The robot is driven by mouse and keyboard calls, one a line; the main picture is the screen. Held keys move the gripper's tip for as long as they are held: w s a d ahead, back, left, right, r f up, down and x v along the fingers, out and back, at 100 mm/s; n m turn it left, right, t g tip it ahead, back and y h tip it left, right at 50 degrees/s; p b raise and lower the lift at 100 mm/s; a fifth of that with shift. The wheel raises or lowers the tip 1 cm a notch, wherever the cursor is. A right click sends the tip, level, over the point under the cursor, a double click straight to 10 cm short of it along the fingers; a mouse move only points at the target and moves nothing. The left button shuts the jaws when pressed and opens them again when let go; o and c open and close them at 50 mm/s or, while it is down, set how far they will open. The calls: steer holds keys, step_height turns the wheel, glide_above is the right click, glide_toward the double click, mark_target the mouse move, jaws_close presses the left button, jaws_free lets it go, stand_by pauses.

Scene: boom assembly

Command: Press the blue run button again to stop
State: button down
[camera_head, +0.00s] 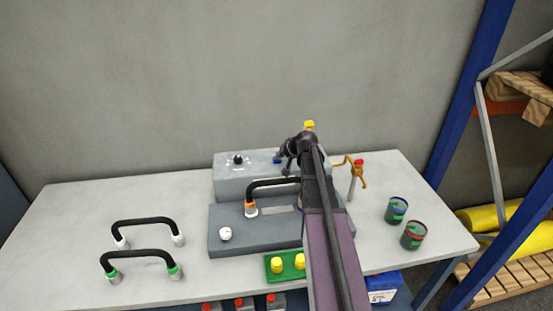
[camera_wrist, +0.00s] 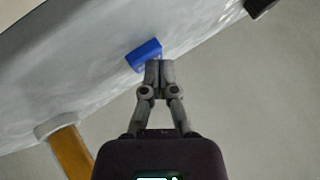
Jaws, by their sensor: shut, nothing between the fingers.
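The blue run button (camera_head: 277,160) shows as a small blue block on the upper part of the grey control box (camera_head: 232,186), just left of my arm. It is larger in the wrist view (camera_wrist: 143,54), sticking out of a pale grey surface. My gripper (camera_wrist: 160,66) is shut and empty, with its fingertips at the lower right edge of the button. I cannot tell whether the tips touch it. In the head view my gripper (camera_head: 284,170) is partly hidden by my own arm, just below and right of the button.
A black knob (camera_head: 238,160) is left of the button. A black hose (camera_head: 275,183) lies over the lower grey block. The table's far left is clear.

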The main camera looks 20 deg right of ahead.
steer(key=shift+f, duration=0.1)
steer(key=shift+w+d+r+p, duration=0.1)
steer(key=shift+w+r+p, duration=0.2)
steer(key=shift+w+p, duration=0.3)
steer(key=shift+r+p, duration=0.3)
step_height(320, 180, up, 5)
steer(key=p, duration=0.5)
steer(key=shift+s, duration=0.2)
stand_by(0.8)
